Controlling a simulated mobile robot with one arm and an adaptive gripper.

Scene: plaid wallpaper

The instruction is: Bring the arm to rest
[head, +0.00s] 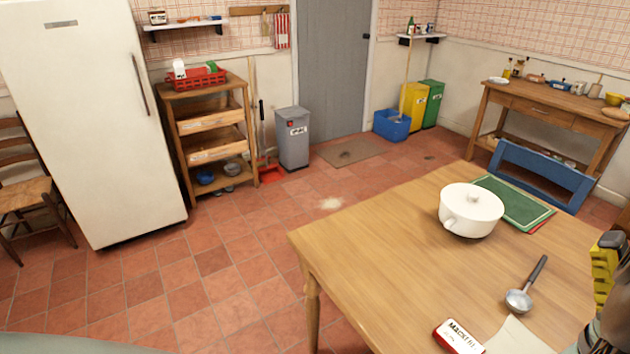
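The wooden table (390,255) fills the lower right. On it stand a white lidded pot (470,212), a green board (513,203), a ladle (519,300), a red and white box (457,338) and a pale sheet (517,338).
A yellow object (604,268) is at the right edge. A blue chair (545,172) stands behind the table. A white fridge (95,120), wooden shelf unit (179,95), grey bin (292,140) and side table (545,98) line the walls. The tiled floor (225,262) left of the table is open.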

